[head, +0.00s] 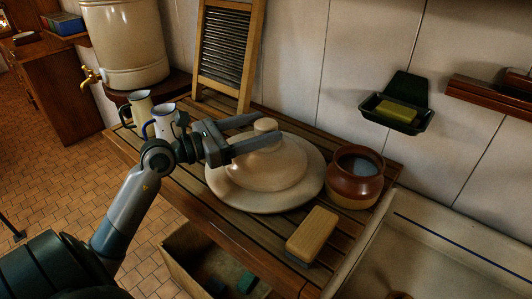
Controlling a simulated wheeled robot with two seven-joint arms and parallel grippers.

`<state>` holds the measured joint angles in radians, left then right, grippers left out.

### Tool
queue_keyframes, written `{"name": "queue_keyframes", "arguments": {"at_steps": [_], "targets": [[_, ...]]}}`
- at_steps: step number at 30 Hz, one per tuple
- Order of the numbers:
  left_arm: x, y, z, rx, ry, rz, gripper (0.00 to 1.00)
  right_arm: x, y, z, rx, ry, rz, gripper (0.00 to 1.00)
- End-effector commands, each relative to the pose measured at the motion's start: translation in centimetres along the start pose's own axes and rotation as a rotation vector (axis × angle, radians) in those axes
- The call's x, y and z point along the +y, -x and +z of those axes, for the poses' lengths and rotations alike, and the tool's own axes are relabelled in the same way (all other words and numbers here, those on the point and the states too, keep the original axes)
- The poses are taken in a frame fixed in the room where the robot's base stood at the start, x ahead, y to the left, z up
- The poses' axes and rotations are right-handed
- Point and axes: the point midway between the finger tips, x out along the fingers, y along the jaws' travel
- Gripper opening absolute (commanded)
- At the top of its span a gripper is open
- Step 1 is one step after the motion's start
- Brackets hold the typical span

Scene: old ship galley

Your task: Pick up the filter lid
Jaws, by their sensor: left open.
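The filter lid (267,170) is a cream stoneware dome with a round knob on top (265,125). It lies knob up on the slatted wooden bench, with a broad pale disc or rim (300,195) around its base; I cannot tell if that is part of it. My left gripper (262,128) comes in from the left at knob height. Its two fingers are apart, one behind and one in front of the knob. I cannot tell if either touches it. The gripper's fingers hide part of the knob and dome. My right gripper is not in view.
A stoneware filter with a brass tap (125,45) stands behind left, near two enamel jugs (142,105) and a washboard (228,50). A brown pot (355,178) and a wooden brush or block (313,234) sit right of the lid. A sink (450,245) is at right.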

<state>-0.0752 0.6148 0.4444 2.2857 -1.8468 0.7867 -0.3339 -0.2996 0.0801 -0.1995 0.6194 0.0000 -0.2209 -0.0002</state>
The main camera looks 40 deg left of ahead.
Motion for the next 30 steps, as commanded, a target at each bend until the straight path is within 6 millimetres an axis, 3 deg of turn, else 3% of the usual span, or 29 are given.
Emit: {"name": "queue_keyframes", "arguments": {"at_steps": [17,30], "targets": [[0.1,-1.1,0.2,0.000,0.000,0.000,0.66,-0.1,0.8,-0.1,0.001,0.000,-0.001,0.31],[0.2,-5.5,0.3,0.000,0.001,0.000,0.66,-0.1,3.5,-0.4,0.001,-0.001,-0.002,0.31]]}}
